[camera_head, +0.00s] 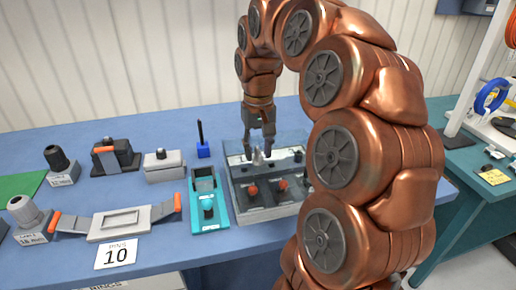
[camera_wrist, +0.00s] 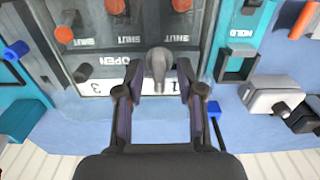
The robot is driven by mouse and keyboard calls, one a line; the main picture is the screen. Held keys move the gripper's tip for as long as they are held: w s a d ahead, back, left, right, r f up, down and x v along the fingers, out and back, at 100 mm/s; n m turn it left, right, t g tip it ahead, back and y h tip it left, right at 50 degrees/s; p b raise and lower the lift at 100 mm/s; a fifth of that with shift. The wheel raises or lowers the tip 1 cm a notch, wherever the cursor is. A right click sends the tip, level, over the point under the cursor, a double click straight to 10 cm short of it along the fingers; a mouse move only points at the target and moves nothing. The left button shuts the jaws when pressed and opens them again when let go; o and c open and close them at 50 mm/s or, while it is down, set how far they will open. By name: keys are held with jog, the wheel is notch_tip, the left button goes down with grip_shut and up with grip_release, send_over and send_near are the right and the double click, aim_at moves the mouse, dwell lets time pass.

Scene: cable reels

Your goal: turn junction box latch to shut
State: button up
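The junction box (camera_head: 236,200) is a grey box with a pale label strip along its far side, on the blue table. Its face carries orange-tipped and dark knobs. A grey latch (camera_wrist: 158,64) sticks up by the number strip, near the word OPEN; in the head view (camera_head: 258,157) it is partly hidden by the fingers. My gripper (camera_wrist: 159,68) is at the box, pointing down, with its fingers apart on either side of this latch. A small gap seems to show on each side. In the head view my gripper (camera_head: 260,150) hangs over the far part of the box.
A grey tray with orange handles (camera_head: 120,222) and several grey and black parts fill the left. My arm hides the box's right side.

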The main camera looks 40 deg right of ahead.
aim_at(258, 151)
jog(key=shift+r, duration=3.75)
jog(key=shift+a, duration=0.1)
jog(key=s+a+f+n+p, duration=0.3)
jog(key=s+a+f, duration=0.2)
jog(key=s+a, duration=0.6)
jog(key=s+a+f+g+p, duration=0.1)
jog(key=s+a+f, duration=0.2)
jog(key=s, duration=0.3)
jog(key=s+a+f+n+p, duration=0.1)
jog(key=s+a+f, duration=0.2)
jog(key=s+f, duration=0.2)
jog(key=shift+s+a+g, duration=0.35)
jog(key=shift+s+g, duration=0.05)
jog(key=shift+s, duration=0.05)
